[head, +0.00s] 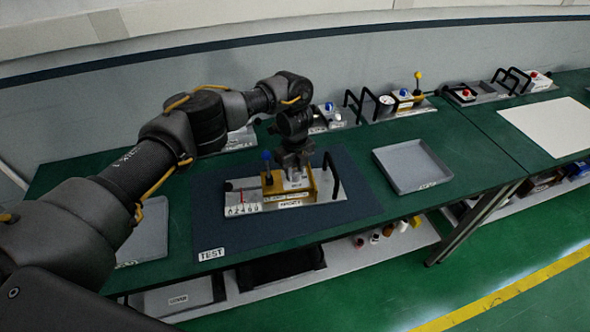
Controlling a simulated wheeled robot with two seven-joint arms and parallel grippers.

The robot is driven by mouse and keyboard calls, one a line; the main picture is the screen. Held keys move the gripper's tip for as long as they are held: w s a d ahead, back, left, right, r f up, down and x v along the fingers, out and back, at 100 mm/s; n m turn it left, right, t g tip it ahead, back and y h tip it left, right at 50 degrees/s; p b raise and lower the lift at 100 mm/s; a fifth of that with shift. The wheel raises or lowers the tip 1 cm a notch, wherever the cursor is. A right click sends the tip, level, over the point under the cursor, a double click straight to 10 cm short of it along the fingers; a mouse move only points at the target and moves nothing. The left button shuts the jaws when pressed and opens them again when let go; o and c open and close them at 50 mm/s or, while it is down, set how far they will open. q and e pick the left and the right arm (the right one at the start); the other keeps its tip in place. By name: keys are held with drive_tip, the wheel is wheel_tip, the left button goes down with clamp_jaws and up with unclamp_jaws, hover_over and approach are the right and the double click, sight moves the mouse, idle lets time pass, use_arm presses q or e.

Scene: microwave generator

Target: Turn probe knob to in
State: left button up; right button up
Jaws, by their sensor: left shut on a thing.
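The probe module is a light plate (270,205) with a yellow block (309,194) on it, lying on the dark mat of the green bench. My left gripper (297,176) points down over the block and is shut on the probe knob at its top. The fingers hide the knob, so its setting cannot be read. A blue-topped post (266,156) stands at the block's left. A black handle (332,177) rises at the plate's right end, and a red marker (242,196) stands over the printed scale at the left. My right gripper is out of view.
A grey tray (411,166) is to the right and another grey tray (150,233) to the left, partly behind my arm. Several modules with black handles stand along the back wall. The dark mat (225,228) has clear room around the plate.

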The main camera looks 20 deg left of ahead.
sight(295, 173)
use_arm(q)
drive_tip(key=o, duration=1)
drive_tip(key=shift+r, duration=0.3)
wheel_tip(295, 173, up, 10)
drive_tip(key=shift+r, duration=0.1)
